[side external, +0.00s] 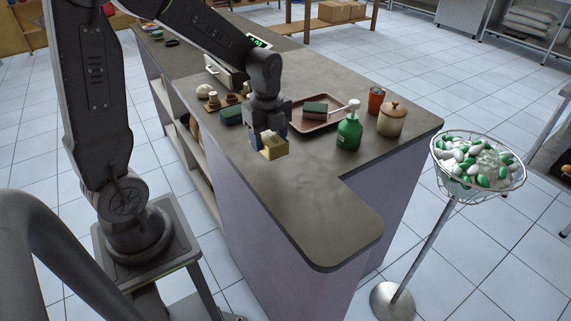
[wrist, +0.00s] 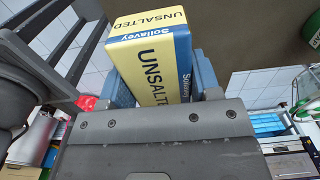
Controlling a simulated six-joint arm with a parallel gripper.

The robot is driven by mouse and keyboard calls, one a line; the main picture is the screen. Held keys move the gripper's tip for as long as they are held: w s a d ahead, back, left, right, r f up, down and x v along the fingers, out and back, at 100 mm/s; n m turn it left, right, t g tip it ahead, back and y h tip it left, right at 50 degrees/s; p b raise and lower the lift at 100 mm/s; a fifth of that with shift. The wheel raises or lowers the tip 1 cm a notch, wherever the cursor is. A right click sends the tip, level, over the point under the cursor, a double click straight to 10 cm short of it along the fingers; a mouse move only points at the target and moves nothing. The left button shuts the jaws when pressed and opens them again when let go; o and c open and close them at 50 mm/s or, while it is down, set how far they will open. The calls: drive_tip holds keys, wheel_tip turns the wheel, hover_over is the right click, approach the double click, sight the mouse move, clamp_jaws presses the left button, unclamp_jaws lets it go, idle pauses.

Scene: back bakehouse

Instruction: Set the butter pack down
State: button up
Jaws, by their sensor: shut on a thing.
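The butter pack (side external: 275,148) is a yellow block with a blue band. In the wrist view the pack (wrist: 150,62) shows "UNSALTED" and "Sollavey" lettering. My gripper (side external: 268,138) is shut on it, with one blue-grey finger on each side; the gripper also shows in the wrist view (wrist: 163,85). The pack is held below the gripper, over the counter (side external: 310,205) near its left edge in the side view. I cannot tell whether its underside touches the top.
Behind the pack stand a brown tray (side external: 296,126) with a dark green block (side external: 315,110), a green pump bottle (side external: 349,132), a lidded jar (side external: 391,121) and an orange-brown cup (side external: 376,99). Another dark green block (side external: 231,115) lies left. The counter's front part is bare.

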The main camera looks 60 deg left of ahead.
sight(285, 151)
drive_tip(key=w+d+f, duration=0.2)
drive_tip(key=d, duration=0.1)
drive_tip(key=shift+w+d+f, duration=0.15)
drive_tip(key=shift+d+f, duration=0.15)
drive_tip(key=shift+f, duration=2)
drive_tip(key=shift+f, duration=0.1)
drive_tip(key=o, duration=1)
drive_tip(key=shift+o, duration=0.2)
